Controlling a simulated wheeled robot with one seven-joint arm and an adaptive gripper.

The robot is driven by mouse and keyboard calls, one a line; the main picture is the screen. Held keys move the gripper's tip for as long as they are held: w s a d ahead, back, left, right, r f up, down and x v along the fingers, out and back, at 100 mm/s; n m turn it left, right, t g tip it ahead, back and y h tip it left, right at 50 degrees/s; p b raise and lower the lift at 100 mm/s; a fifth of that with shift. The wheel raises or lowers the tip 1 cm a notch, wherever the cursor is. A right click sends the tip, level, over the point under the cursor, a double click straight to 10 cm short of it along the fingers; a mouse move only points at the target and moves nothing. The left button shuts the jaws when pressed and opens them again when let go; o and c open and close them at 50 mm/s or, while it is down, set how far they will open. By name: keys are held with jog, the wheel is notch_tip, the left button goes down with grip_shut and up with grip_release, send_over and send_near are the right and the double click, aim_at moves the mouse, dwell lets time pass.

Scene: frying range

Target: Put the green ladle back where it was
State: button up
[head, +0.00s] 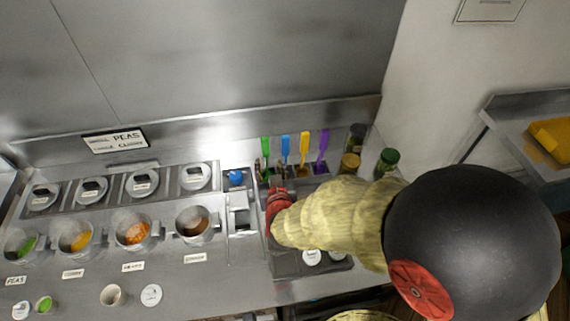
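The green ladle (266,147) stands upright at the left end of a row of coloured handles at the back of the counter. Its upper handle shows; its lower end is hidden behind the rack and my gripper. My gripper (276,184) is just in front of and below the green handle, at the end of my arm reaching in from the right. Its fingers are small and dark here, so I cannot tell whether they are open or touch the ladle.
Blue (285,147), orange (304,146) and purple (322,148) handles stand close to the right. Jars, one with a green lid (389,157), stand further right. Several food pots, such as the orange-filled one (136,233), line the counter at left. The wall is close behind.

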jog(key=s+d+r+m+g, duration=0.1)
jog(key=s+d+r+g, duration=0.35)
jog(key=d+r, duration=0.85)
jog(key=s+d+r+m+g+h, duration=0.2)
jog(key=s+d+r+g+h, duration=0.1)
jog(key=s+d, duration=1.1)
jog(key=s, duration=0.4)
jog(key=shift+s+d+r, duration=0.25)
jog(key=shift+d+r, duration=0.05)
jog(key=shift+d, duration=0.1)
notch_tip(320, 180, down, 8)
jog(key=b, duration=0.8)
jog(key=shift+f, duration=0.25)
